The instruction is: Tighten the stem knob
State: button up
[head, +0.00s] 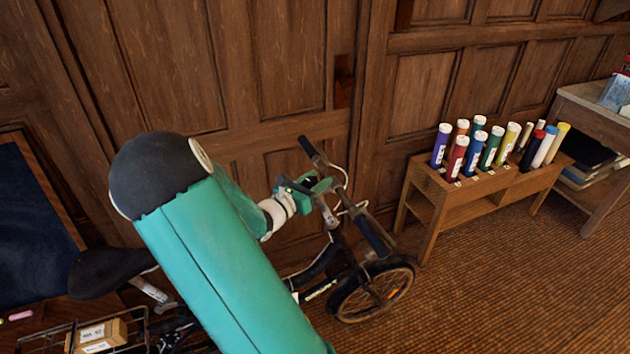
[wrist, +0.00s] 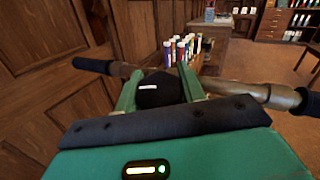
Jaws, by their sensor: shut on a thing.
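The stem knob (wrist: 158,92) is black with a short white mark on top. It sits at the middle of the bicycle's handlebar (wrist: 262,92) in the wrist view. My gripper (wrist: 160,80) has a green finger on each side of the knob and is shut on it. In the head view my gripper (head: 308,187) is at the handlebar of the bicycle (head: 345,265), beyond my teal arm. The knob cannot be made out there.
A wooden rack (head: 478,185) with several coloured tubes stands right of the bicycle. A wood-panelled wall (head: 270,70) is close behind. The bicycle's black saddle (head: 110,270) and a wire basket with a cardboard box (head: 98,335) are at lower left. Carpet (head: 510,300) is clear at lower right.

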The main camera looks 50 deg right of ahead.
jog(key=m+g, duration=0.3)
jog(key=m+g+y, duration=0.1)
jog(key=m+g, duration=0.1)
jog(key=g, duration=0.2)
jog(key=shift+s+a+m+y, duration=0.1)
jog(key=shift+s+m+y, duration=0.1)
jog(key=shift+m+y, duration=0.15)
jog(key=m+g+y, duration=0.1)
jog(key=m, duration=0.1)
jog(key=m+g+y, duration=0.3)
jog(key=m+g, duration=0.1)
jog(key=shift+s+a+y, duration=0.15)
jog(key=shift+s+y, duration=0.1)
jog(key=m+g+y, duration=0.1)
jog(key=m+y, duration=0.1)
jog(key=m+g+y, duration=0.1)
jog(key=y, duration=0.1)
jog(key=m+g+y, duration=0.1)
jog(key=m+y, duration=0.1)
jog(key=shift+s+a+m, duration=0.15)
jog(key=shift+a+m, duration=0.1)
jog(key=shift+m, duration=0.1)
jog(key=shift+a+f+m+y, duration=0.1)
jog(key=shift+a+m+y, duration=0.1)
jog(key=shift+m+y, duration=1.3)
jog(key=shift+a+m+y, duration=0.15)
jog(key=shift+m+y, duration=0.95)
jog(key=shift+y, duration=0.8)
